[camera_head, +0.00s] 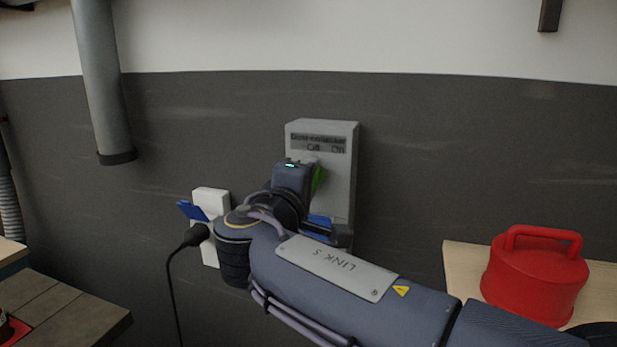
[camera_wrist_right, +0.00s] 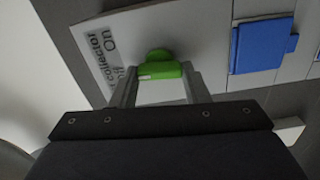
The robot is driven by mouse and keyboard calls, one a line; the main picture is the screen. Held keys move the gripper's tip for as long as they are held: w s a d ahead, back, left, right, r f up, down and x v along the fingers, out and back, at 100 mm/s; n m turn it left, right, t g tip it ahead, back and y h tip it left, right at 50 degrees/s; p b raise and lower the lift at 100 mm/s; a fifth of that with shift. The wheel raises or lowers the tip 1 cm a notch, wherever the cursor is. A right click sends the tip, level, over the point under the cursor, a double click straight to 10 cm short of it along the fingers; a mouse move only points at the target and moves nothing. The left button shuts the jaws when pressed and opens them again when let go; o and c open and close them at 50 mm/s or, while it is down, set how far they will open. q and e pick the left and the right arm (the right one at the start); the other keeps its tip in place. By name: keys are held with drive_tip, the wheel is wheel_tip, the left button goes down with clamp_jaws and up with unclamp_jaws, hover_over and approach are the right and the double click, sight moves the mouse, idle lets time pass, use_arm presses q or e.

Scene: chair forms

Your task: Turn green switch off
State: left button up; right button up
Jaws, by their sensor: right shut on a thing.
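The green switch (camera_head: 319,179) sits on a grey wall box (camera_head: 340,190) labelled "Dust collector", with "Off" at left and "On" at right. My right gripper (camera_head: 309,181) is in front of the box and hides much of the switch. In the right wrist view the green switch (camera_wrist_right: 160,70) lies between the two fingertips of my right gripper (camera_wrist_right: 160,78), which is shut on it. Whether the switch points to "Off" or "On" is unclear. My left gripper is not in view.
A blue cover (camera_wrist_right: 262,46) is on the box beside the switch. Left of the box is a white socket (camera_head: 211,199) with a blue flap and a black plug. A red lidded container (camera_head: 535,280) stands on a wooden surface at right. A grey pipe (camera_head: 100,80) hangs at left.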

drive_tip(key=shift+n, duration=0.6)
drive_tip(key=o, duration=1)
drive_tip(key=shift+b+v, duration=0.55)
drive_tip(key=shift+v, duration=3.35)
